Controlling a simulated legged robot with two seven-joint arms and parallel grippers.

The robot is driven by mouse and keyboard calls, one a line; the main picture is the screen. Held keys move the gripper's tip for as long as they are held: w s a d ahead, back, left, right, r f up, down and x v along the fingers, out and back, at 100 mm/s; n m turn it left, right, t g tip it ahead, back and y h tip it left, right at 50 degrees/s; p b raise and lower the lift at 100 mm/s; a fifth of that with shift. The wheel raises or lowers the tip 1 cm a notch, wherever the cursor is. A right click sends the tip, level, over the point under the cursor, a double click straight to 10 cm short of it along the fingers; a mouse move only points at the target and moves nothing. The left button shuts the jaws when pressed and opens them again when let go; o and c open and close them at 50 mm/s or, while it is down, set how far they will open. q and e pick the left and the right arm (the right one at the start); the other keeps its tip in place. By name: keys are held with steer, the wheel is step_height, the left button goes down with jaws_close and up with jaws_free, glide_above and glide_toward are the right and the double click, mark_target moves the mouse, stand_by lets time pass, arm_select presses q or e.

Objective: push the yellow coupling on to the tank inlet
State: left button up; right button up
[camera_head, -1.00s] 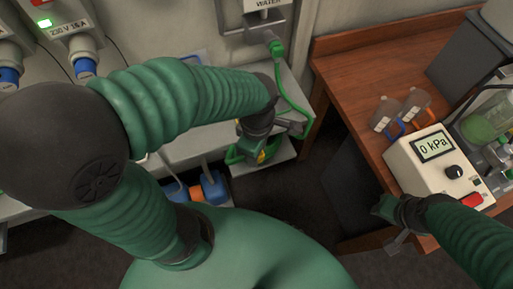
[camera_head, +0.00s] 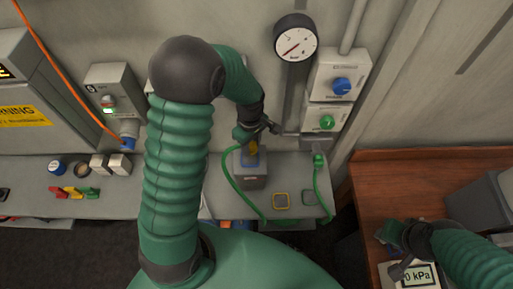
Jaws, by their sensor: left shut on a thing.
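My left gripper (camera_head: 258,131) is shut on the yellow coupling (camera_head: 254,149), at the back of the shelf. Only a little yellow shows below the fingers. A grey box (camera_head: 250,181) with a blue-edged face, apparently the tank, is directly under the coupling. I cannot tell whether the coupling touches its inlet, which is hidden. A green hose (camera_head: 228,178) loops from beside the gripper down the shelf front. My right gripper (camera_head: 396,254) is at the lower right near the kPa meter; its fingers are too unclear to judge.
A green connector (camera_head: 318,160) hangs below the wall boxes with blue (camera_head: 341,86) and green (camera_head: 327,122) knobs. A round gauge (camera_head: 296,38) is above. The kPa meter (camera_head: 417,276) stands on the wooden table (camera_head: 375,180).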

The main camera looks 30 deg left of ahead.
mark_target(250, 158)
arm_select(q)
steer(key=shift+w+a+r, duration=0.15)
steer(key=shift+a+r, duration=0.2)
steer(key=shift+a, duration=0.1)
arm_select(e)
steer(key=shift+w+r, duration=0.2)
steer(key=shift+r, duration=0.35)
arm_select(q)
steer(key=shift+s+d, duration=0.1)
steer(key=shift+s, duration=0.1)
arm_select(e)
steer(key=shift+s, duration=0.1)
